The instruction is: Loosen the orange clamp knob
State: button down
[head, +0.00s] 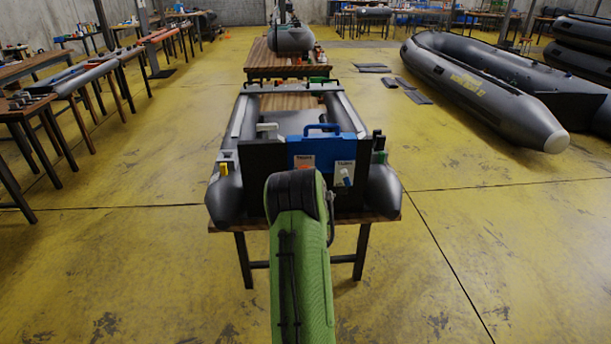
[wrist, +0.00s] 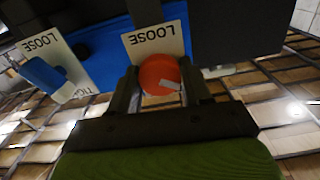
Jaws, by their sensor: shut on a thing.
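The orange clamp knob (wrist: 160,72) is a round orange disc with a small pale mark on its face, in the middle of the wrist view. A white plate lettered LOOSE (wrist: 158,38) lies behind it, upside down in this view. My gripper (wrist: 162,84) has one dark finger on each side of the knob and is shut on it. In the head view my green arm reaches to the blue bracket (head: 322,148) on the boat's dark transom (head: 262,168). My arm hides the gripper and most or all of the knob there.
A blue handle (wrist: 45,75) with its own white plate sits left of the knob in the wrist view. The grey inflatable boat (head: 226,192) rests on a table (head: 388,217). A larger boat (head: 480,85) lies right. Yellow floor is open around the table.

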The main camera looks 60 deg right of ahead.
jog(key=n, duration=0.7)
jog(key=n+p, duration=0.1)
jog(key=n, duration=0.6)
jog(key=shift+n, duration=0.4)
